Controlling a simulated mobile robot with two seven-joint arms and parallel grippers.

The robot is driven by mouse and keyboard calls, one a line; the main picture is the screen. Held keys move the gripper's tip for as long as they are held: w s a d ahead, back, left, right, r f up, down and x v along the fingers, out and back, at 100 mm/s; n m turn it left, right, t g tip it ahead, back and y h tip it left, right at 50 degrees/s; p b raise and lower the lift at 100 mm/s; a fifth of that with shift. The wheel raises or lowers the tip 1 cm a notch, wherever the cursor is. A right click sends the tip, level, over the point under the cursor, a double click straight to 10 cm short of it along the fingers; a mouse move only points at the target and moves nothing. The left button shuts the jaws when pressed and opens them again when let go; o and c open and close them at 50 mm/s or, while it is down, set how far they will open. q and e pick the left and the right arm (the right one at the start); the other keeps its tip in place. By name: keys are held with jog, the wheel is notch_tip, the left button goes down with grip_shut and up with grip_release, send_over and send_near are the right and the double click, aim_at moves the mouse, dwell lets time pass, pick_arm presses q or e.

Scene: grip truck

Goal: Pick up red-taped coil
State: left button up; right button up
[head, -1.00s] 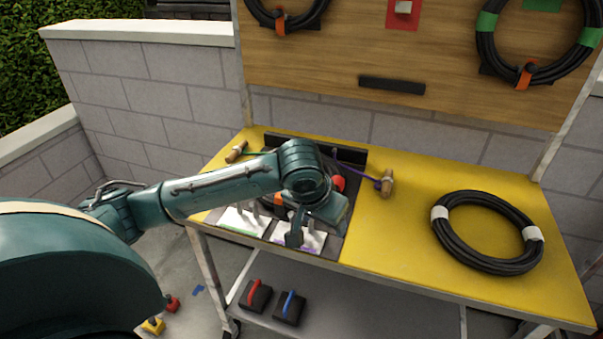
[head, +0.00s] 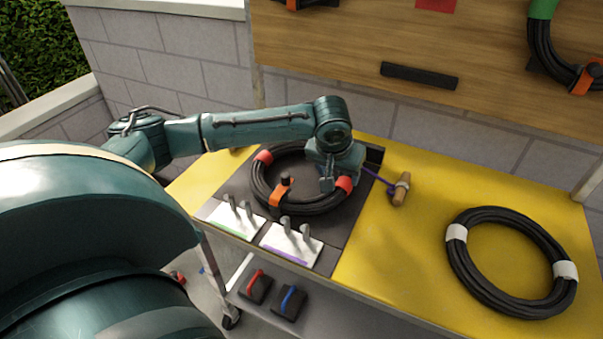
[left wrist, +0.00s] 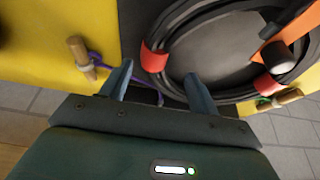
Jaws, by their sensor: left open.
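The red-taped coil (head: 259,190) is a black cable ring with two red tape bands and an orange strap with a black knob. It lies on the dark mat of the yellow table. My left gripper (head: 328,186) is open and empty at the coil's right side, hiding part of its back right. In the left wrist view the two fingers of this gripper (left wrist: 158,84) point toward the coil (left wrist: 185,22), with one red band just beyond the gap between them. I cannot tell if they touch it. My right gripper is not in view.
A white-taped black coil (head: 482,285) lies on the table (head: 395,270) at the right. Two white plates with grey posts (head: 290,250) stand in front of the red-taped coil. A wooden peg with purple cord (head: 401,190) is right of the gripper. A wooden board (head: 350,35) rises behind.

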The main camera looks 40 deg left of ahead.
aim_at(340, 182)
pick_arm(q)
jog(key=x, duration=0.5)
jog(key=shift+d+f, duration=0.2)
jog(key=shift+f, duration=0.2)
grip_shut()
jog(key=shift+w+a+r, duration=0.1)
jog(key=shift+r, duration=0.1)
dwell(0.4)
